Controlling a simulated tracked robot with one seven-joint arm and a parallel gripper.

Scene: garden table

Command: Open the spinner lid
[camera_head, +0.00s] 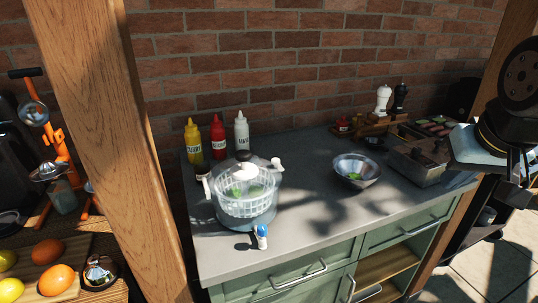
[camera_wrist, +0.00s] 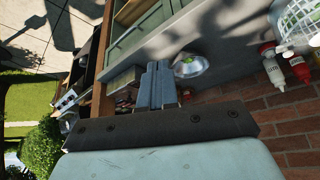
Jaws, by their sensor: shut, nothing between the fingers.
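The salad spinner (camera_head: 246,207) stands on the grey counter at the left. It has a clear bowl with a white basket and green leaves inside. Its clear lid (camera_head: 262,165) sits on top, with a dark knob and white handles at the sides. The spinner is partly visible at the upper right edge of the wrist view (camera_wrist: 291,30). My gripper (camera_wrist: 158,68) is shut and empty, its two blue-grey fingers pressed together in the wrist view. It is well apart from the spinner, off toward the right end of the counter.
Yellow, red and white bottles (camera_head: 218,137) stand behind the spinner by the brick wall. A small blue-and-white item (camera_head: 261,236) is in front of it. A metal bowl (camera_head: 356,171) with greens is to the right. A wooden post (camera_head: 113,130) rises at left.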

